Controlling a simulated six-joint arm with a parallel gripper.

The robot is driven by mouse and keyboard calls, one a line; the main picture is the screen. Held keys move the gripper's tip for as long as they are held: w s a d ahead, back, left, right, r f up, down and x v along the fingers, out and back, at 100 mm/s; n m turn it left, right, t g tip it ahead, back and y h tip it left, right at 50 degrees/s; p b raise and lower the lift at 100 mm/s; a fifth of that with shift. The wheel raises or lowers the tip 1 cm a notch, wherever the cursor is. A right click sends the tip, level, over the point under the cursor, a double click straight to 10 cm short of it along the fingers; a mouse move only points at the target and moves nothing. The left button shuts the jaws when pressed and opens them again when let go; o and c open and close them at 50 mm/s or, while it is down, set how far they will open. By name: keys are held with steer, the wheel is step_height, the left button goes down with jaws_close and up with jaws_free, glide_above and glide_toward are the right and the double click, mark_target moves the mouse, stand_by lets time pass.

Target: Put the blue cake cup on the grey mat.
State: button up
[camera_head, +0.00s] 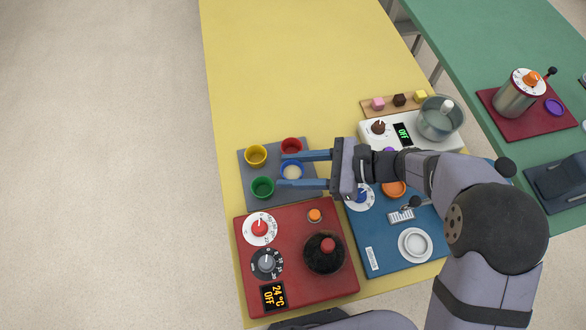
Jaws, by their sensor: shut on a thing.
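The blue cake cup (291,171) has a pale filling and is at the right part of the grey mat (271,157). My gripper (281,169) reaches in from the right, with one long blue finger on each side of this cup, and is shut on it. The cup looks upright and over the mat. I cannot tell from this view whether its base touches the mat. A red cup (291,146), a yellow cup (256,155) and a green cup (262,188) also stand on the mat, close to the fingers.
A red oven unit (288,271) with dials lies just in front of the mat. To the right is a blue board (385,256) with an orange cup (394,189) and a white dish (415,244). A pot (440,118) stands behind. The yellow table's far part is clear.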

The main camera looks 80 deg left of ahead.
steer(key=shift+f, duration=1.1)
steer(key=shift+f, duration=0.15)
steer(key=o, duration=0.7)
steer(key=shift+o, duration=0.4)
steer(key=shift+r, duration=0.2)
steer(key=b+v, duration=0.1)
steer(key=v, duration=0.6)
steer(key=shift+w+d, duration=0.1)
steer(key=shift+w, duration=0.1)
steer(key=shift+o, duration=1.4)
steer(key=shift+r, duration=0.1)
